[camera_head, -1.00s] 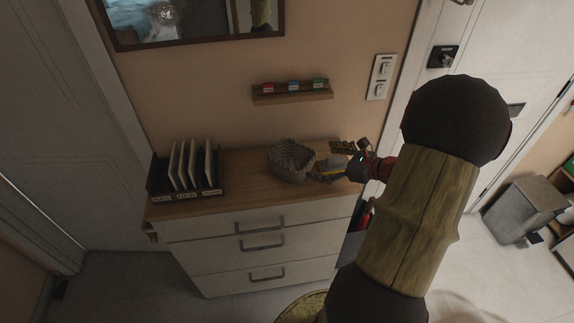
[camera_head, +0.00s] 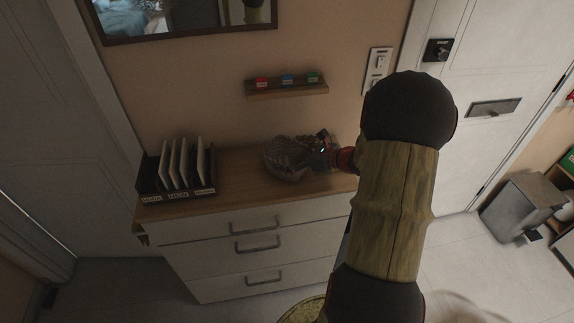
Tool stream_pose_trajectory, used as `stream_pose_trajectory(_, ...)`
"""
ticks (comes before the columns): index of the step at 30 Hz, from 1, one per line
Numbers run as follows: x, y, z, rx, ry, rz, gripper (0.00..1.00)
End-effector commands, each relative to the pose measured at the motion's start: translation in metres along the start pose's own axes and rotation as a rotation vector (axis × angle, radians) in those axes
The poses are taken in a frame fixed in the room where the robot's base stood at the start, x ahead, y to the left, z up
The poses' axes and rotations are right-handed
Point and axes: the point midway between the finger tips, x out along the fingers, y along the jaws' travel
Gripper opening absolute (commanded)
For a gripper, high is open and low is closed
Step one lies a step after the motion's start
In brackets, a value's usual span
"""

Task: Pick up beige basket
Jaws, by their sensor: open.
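The basket (camera_head: 285,160) is small, woven and greyish-beige in this dim light. It stands upright on the wooden top of the white dresser, right of the letter holder. My gripper (camera_head: 308,150) is at the basket's right side, reaching in from the right. It is open, with its fingers overlapping the basket's right rim in the picture. I cannot tell whether the fingers touch the basket or straddle its wall. My arm hides the right end of the dresser.
A dark letter holder (camera_head: 176,175) with upright envelopes stands at the dresser's left end. A small wall shelf (camera_head: 287,90) with red, blue and green items hangs above the basket. The dresser top (camera_head: 237,170) is bare between holder and basket. A grey bin (camera_head: 522,207) stands at right.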

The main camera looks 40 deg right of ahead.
Motion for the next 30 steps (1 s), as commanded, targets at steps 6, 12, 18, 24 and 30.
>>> stream_pose_trajectory(6, 0.0056, -0.0004, 0.0013, 0.000, -0.001, -0.001, 1.00)
stream_pose_trajectory(12, 0.0054, -0.0003, 0.0013, 0.000, -0.001, -0.001, 0.94)
stream_pose_trajectory(18, 0.0053, -0.0002, 0.0011, 0.000, -0.001, -0.001, 0.83)
stream_pose_trajectory(24, 0.0053, -0.0002, 0.0009, 0.000, -0.001, 0.000, 0.72)
stream_pose_trajectory(30, 0.0053, -0.0002, 0.0010, 0.000, -0.001, 0.000, 0.67)
